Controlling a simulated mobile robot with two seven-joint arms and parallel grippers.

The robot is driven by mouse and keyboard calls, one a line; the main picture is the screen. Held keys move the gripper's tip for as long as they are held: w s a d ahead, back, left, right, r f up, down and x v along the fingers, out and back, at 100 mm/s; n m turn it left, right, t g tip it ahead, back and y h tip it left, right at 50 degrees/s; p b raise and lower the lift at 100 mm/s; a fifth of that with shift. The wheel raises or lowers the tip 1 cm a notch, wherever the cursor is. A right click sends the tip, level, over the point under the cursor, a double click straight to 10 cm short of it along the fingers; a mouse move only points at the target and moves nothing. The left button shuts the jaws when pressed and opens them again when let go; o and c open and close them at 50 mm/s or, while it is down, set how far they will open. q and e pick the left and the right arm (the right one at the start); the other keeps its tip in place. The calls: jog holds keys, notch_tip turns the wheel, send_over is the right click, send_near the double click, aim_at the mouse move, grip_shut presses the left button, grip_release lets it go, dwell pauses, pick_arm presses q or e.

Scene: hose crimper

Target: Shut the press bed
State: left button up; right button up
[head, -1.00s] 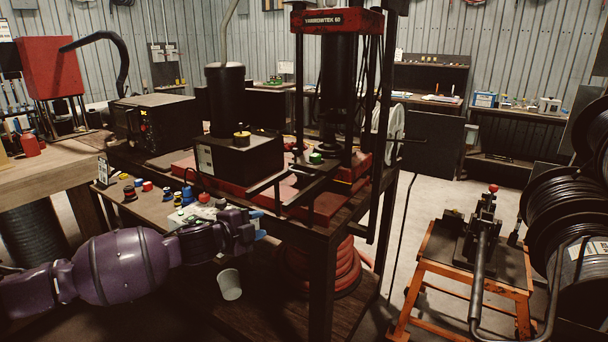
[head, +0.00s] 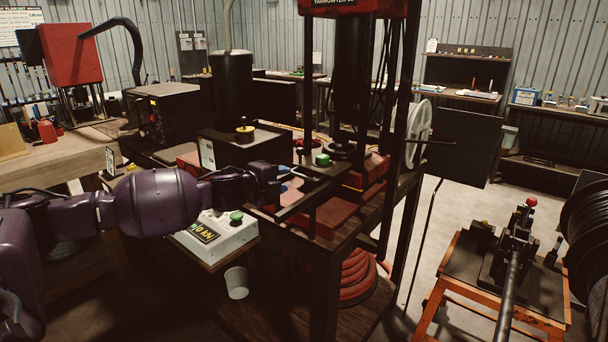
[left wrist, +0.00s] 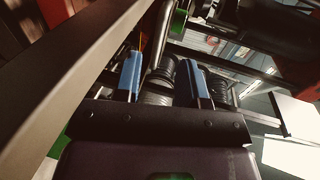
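The press (head: 345,95) stands on a dark bench, with dark upright posts and a tall black cylinder. Its red bed (head: 332,218) is low between the posts, with dark bars and a green knob (head: 322,160) above it. My left gripper (head: 288,188) is at the left side of the press frame, close to the bars; contact cannot be told. In the left wrist view, its two blue fingers (left wrist: 163,65) are apart with nothing clearly between them. A dark metal bar passes beyond the fingertips. My arm hides part of the bench. My right gripper is out of view.
A white control box (head: 215,238) with a green button sits below my left forearm. A white cup (head: 237,283) and a coiled red hose (head: 358,275) are on the lower shelf. An orange stand (head: 500,290) with a lever tool is at the right. Floor between is clear.

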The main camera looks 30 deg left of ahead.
aim_at(298, 176)
pick_arm(q)
jog(key=x, duration=0.9)
jog(key=shift+b, duration=0.45)
jog(key=shift+w+d+f, duration=0.1)
jog(key=shift+c, duration=0.3)
jog(key=shift+f, duration=0.15)
grip_shut()
